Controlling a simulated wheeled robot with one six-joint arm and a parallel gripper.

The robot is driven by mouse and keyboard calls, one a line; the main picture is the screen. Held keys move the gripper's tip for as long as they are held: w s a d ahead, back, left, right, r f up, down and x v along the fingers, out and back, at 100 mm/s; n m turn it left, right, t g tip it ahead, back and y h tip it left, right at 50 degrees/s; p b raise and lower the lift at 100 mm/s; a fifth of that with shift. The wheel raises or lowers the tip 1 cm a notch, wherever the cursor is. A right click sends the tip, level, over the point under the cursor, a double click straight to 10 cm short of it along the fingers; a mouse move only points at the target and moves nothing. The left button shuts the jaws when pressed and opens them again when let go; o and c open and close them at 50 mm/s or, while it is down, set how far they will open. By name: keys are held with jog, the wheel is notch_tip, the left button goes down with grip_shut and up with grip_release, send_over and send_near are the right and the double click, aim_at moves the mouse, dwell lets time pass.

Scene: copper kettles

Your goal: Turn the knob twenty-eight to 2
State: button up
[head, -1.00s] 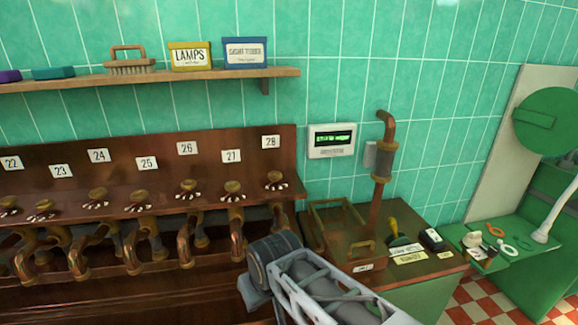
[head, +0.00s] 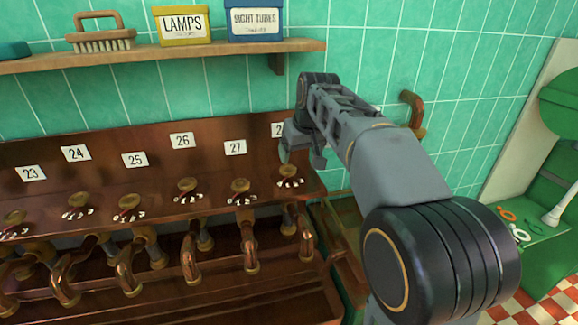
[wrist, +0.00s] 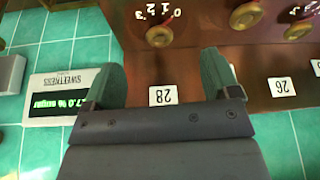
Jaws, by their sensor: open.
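Knob twenty-eight (head: 289,173) is a small brass knob on the sloped wooden panel, at the right end of the row. It also shows upside down in the wrist view (wrist: 159,36), with a 0 to 3 scale beside it. I cannot tell which number it points to. Its white label 28 (wrist: 166,96) shows between my fingers in the wrist view and is partly covered by my arm in the head view. My gripper (wrist: 160,62) is open and empty, apart from the knob. In the head view my gripper (head: 301,150) is above and behind the knob.
A neighbouring knob (head: 240,187) stands left of it under label 27 (head: 235,148). Copper pipes (head: 190,258) run below the panel. A sweetness display (wrist: 72,97) hangs on the tiled wall. A shelf (head: 180,52) with boxes and a brush is above.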

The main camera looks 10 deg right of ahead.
aim_at(288, 168)
jog(key=w+r, duration=0.1)
jog(key=w, duration=0.4)
jog(key=x, duration=1.3)
jog(key=shift+p, duration=0.3)
jog(key=shift+d, duration=0.1)
jog(key=shift+c, duration=0.5)
jog(key=c, duration=0.8)
